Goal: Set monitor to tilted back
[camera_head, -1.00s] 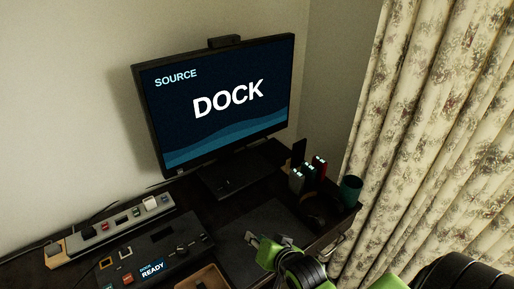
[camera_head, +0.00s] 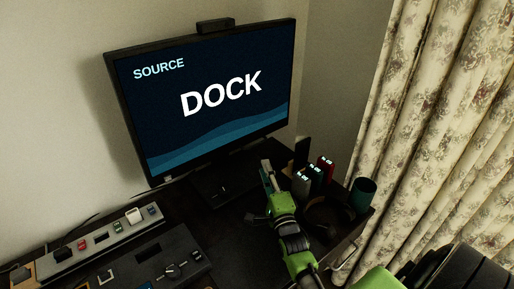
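The monitor (camera_head: 205,115) stands on the dark desk, its lit screen reading "SOURCE DOCK". It looks near upright; its exact tilt is hard to tell. Its stand base (camera_head: 224,186) rests on the desk below the screen. My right gripper (camera_head: 259,192), green and grey, is over the desk in front of the monitor, just right of the stand base. Its fingers look spread apart with nothing between them, and it appears apart from the screen. My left gripper is not in view.
A dock with coloured upright modules (camera_head: 318,174) and a green cup (camera_head: 361,194) stand right of my gripper. A control strip (camera_head: 100,239) and a dark console (camera_head: 150,267) lie at left. A wall is behind, a floral curtain (camera_head: 440,130) at right.

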